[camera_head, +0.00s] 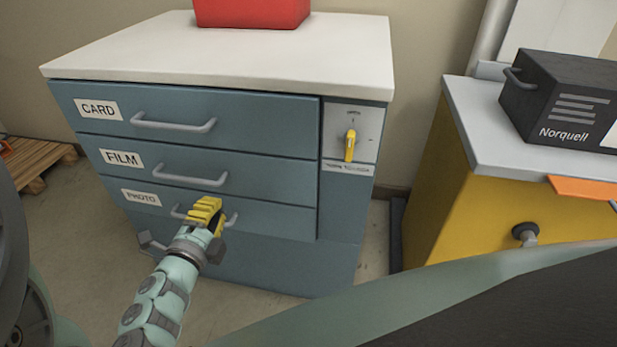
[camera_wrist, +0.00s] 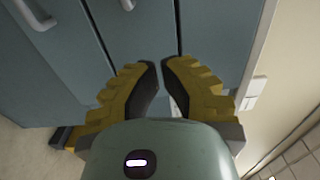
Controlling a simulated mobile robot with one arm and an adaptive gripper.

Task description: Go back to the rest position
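My gripper (camera_head: 207,205), with yellow ridged fingers, appears in front of the PHOTO drawer in the head view. It overlaps that drawer's grey handle (camera_head: 233,218) and hides its middle; I cannot tell whether they touch. In the wrist view the fingertips of my gripper (camera_wrist: 158,63) are almost together with a narrow gap, and nothing is clearly held. The blue-grey drawer cabinet (camera_head: 260,265) has CARD (camera_head: 260,115), FILM (camera_head: 270,175) and PHOTO (camera_head: 280,222) drawers, all looking closed.
A red box (camera_head: 252,12) sits on the cabinet's white top (camera_head: 330,60). A yellow knob (camera_head: 350,146) is on its right panel. To the right, a black Norquell box (camera_head: 565,100) stands on a yellow unit (camera_head: 440,200). A wooden pallet (camera_head: 38,157) lies at the far left.

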